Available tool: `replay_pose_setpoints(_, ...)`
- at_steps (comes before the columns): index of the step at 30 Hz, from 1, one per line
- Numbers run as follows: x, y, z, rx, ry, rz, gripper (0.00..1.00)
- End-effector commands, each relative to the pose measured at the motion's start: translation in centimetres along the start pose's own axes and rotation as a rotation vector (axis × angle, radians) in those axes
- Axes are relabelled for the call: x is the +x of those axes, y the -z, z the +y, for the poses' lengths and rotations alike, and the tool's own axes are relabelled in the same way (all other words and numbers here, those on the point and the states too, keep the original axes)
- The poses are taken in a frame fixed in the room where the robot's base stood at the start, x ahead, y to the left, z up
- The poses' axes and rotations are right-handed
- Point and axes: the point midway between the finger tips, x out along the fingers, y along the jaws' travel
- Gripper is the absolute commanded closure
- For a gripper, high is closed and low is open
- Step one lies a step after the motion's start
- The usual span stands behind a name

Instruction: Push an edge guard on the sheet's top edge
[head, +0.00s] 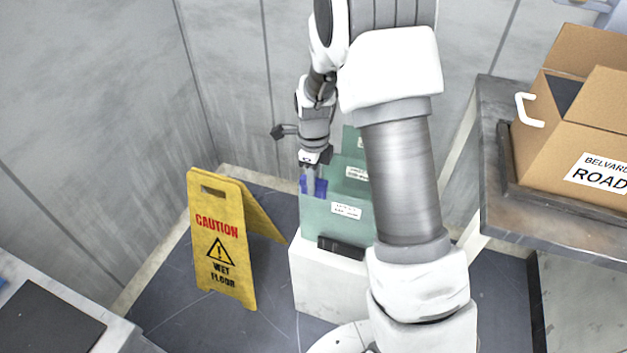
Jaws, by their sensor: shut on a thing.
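Several green upright sheets stand one behind another on a white block (315,284); the front sheet (349,228) bears a white label. My gripper (313,184) points down at the front sheet's upper left corner. It is shut on a small blue piece (319,188), seemingly the edge guard, at the sheet's top edge. I cannot tell whether the guard is seated on the edge or just beside it. My arm hides the right part of the sheets.
A yellow wet-floor sign (222,245) stands left of the block. A black bar (341,248) lies at the front sheet's foot. On the right, a metal table (500,215) holds an open cardboard box (590,130). Grey walls close off the back.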

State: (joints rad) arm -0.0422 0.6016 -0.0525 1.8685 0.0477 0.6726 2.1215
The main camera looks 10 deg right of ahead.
Motion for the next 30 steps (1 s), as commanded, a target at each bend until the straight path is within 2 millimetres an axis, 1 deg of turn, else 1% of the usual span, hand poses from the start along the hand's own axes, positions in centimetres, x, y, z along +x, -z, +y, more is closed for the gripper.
replay_pose_setpoints(15,0.5,0.0,-0.01,0.0,0.0,0.0,1.0)
replay_pose_setpoints(26,0.5,0.0,-0.01,0.0,0.0,0.0,1.0)
replay_pose_setpoints(27,0.5,0.0,-0.01,0.0,0.0,0.0,0.7)
replay_pose_setpoints(29,0.5,0.0,-0.01,0.0,0.0,0.0,0.59)
replay_pose_setpoints(30,0.5,0.0,-0.01,0.0,0.0,0.0,0.52)
